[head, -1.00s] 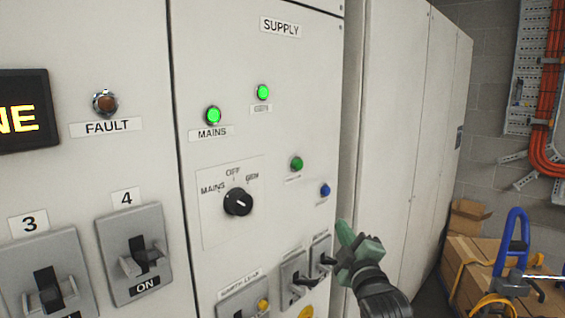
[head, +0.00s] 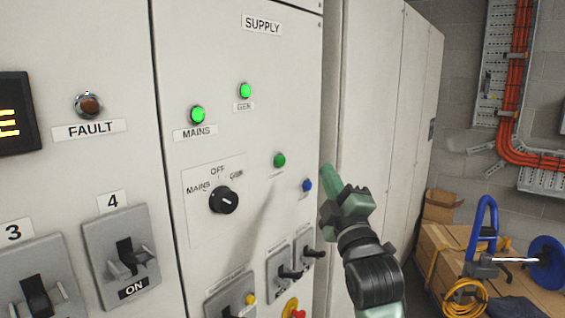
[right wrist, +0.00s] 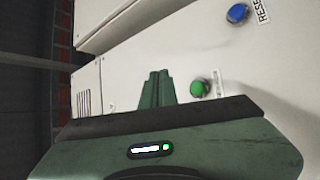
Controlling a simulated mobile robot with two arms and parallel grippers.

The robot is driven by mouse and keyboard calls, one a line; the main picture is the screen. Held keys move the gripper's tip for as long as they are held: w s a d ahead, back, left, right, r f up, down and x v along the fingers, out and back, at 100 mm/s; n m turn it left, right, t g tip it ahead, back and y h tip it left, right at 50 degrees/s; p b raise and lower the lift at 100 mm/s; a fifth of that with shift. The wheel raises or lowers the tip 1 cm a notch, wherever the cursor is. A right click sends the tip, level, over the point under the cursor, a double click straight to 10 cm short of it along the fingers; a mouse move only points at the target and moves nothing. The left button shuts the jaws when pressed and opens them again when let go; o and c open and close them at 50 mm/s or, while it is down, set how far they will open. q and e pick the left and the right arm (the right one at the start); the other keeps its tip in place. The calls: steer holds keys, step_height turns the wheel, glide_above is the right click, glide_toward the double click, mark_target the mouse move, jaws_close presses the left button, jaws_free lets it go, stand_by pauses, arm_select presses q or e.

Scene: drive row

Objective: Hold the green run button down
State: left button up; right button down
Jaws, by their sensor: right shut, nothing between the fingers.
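The green run button (head: 279,160) sits on the SUPPLY panel, left of and above the blue button (head: 307,185). My right gripper (head: 328,170) is shut and empty, to the right of both buttons near the panel's right edge, apart from the green button. In the right wrist view the shut fingers (right wrist: 157,84) point toward the panel, and the green button (right wrist: 199,88) shows just right of them. The blue button (right wrist: 238,13), with a RESET label beside it, is at the upper right there. My left gripper is not in view.
Lit green MAINS (head: 197,115) and GEN (head: 245,91) lamps are above. A black rotary selector (head: 224,200) is to the left. Levers (head: 313,252) and a red knob (head: 294,309) are below. Boxes and a blue-handled cart (head: 484,225) stand at right.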

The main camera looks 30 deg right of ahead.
mark_target(281, 161)
steer(key=w+a, duration=0.3)
steer(key=w, duration=0.5)
steer(key=shift+a+b, duration=0.15)
steer(key=shift+b, duration=0.15)
stand_by(1.8)
steer(key=shift+w+a, duration=0.15)
steer(key=shift+w, duration=0.15)
steer(key=shift+w+a, duration=0.2)
steer(key=shift+w, duration=0.25)
stand_by(0.8)
steer(key=shift+s+d+p, duration=0.1)
steer(key=shift+s+p, duration=0.05)
steer(key=shift+p, duration=0.15)
steer(key=shift+s+d, duration=0.25)
steer(key=shift+s, duration=0.45)
steer(key=shift+p, duration=0.3)
